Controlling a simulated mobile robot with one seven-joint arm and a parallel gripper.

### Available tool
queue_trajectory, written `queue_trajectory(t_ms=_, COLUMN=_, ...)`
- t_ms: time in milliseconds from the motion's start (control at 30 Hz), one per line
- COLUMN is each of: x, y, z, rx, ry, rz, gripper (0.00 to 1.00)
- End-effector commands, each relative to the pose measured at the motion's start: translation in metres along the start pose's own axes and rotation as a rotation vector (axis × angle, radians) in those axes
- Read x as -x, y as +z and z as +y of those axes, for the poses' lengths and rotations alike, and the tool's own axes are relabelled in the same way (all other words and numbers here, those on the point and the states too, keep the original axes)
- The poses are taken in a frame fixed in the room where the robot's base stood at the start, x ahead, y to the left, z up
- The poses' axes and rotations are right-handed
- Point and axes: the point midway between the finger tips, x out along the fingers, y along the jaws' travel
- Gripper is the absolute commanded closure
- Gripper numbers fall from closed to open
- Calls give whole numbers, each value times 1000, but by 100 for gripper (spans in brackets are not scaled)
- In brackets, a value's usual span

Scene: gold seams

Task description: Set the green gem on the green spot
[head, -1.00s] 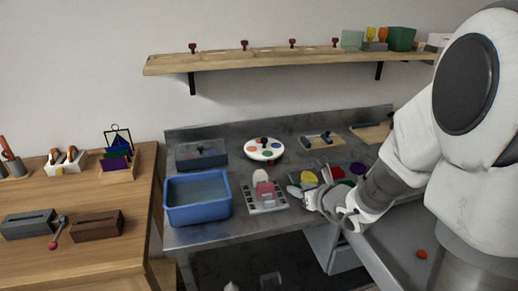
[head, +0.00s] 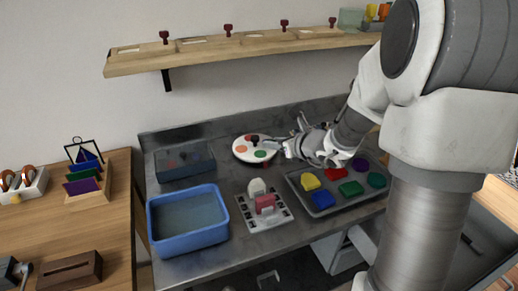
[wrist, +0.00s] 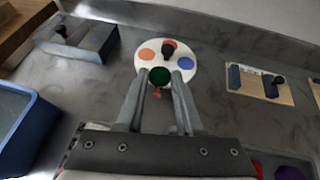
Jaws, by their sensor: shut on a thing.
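A white round disc (head: 240,150) lies on the grey bench, with orange, red and blue spots and a black knob; it also shows in the wrist view (wrist: 141,72). A green spot (head: 261,154) shows at its near side in the head view. My gripper (wrist: 160,76) is over this near side, its fingers shut on a dark round green gem (wrist: 159,77). In the wrist view the gem covers the place of the green spot. I cannot tell whether it touches the disc. In the head view my gripper (head: 282,148) is at the disc's right edge.
A grey tray (head: 330,208) with several coloured pieces stands at the right. A blue bin (head: 160,245) is at the left, and a grey box (head: 185,160) behind it. A light board with pink and white blocks (head: 265,222) stands in front of the disc.

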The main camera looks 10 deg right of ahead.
Motion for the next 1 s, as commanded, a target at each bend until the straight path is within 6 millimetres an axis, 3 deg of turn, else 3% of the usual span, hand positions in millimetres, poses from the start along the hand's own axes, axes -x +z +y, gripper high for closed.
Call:
queue_trajectory(t_ms=33, x=-1, y=13, z=-13, rx=8, ry=12, rz=0, gripper=100)
queue_trajectory(t_ms=233, x=-8, y=40, z=-60, rx=48, ry=86, rz=2, gripper=100)
queue_trajectory(t_ms=400, x=-9, y=44, z=-98, rx=79, ry=146, rz=2, gripper=100)
queue_trajectory(t_ms=600, x=-8, y=41, z=-120, rx=99, ry=180, rz=0, gripper=100)
queue_trajectory(t_ms=767, x=-18, y=33, z=-108, rx=102, ry=191, rz=-1, gripper=100)
queue_trajectory(t_ms=1000, x=-50, y=11, z=-56, rx=102, ry=192, rz=0, gripper=100)
